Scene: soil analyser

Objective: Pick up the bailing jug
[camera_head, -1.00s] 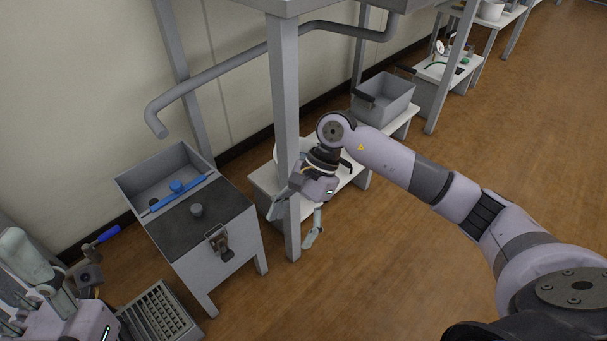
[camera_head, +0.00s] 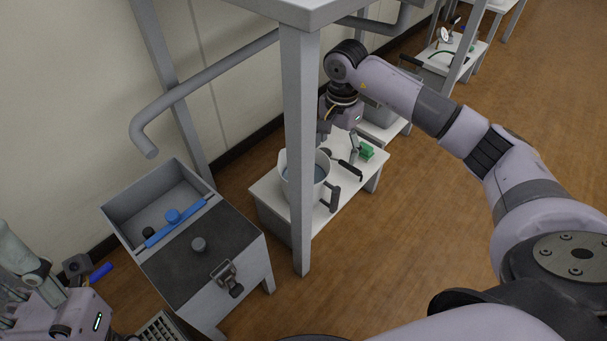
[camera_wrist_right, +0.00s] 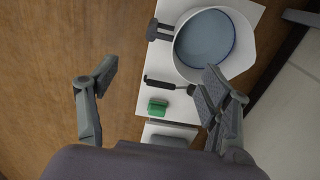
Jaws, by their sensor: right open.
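The bailing jug (camera_head: 322,188), a white round vessel with a grey handle and a blue surface inside, stands upright on a low white bench (camera_head: 272,200). A grey table leg hides part of it in the head view. In the right wrist view the jug (camera_wrist_right: 245,52) is at the top right, its handle (camera_wrist_right: 160,31) toward the left. My right gripper (camera_head: 340,142) is open and empty above the bench, behind the jug in the head view. In the right wrist view one finger overlaps the jug's lower rim; contact cannot be told. My left gripper (camera_head: 25,285) is partly visible at lower left.
A black-handled tool (camera_head: 347,170) and a green block (camera_head: 366,150) lie beside the jug. The grey table leg (camera_head: 300,130) stands close in front. A grey box with a lid (camera_head: 190,250) stands left. Open wooden floor (camera_head: 430,240) lies right.

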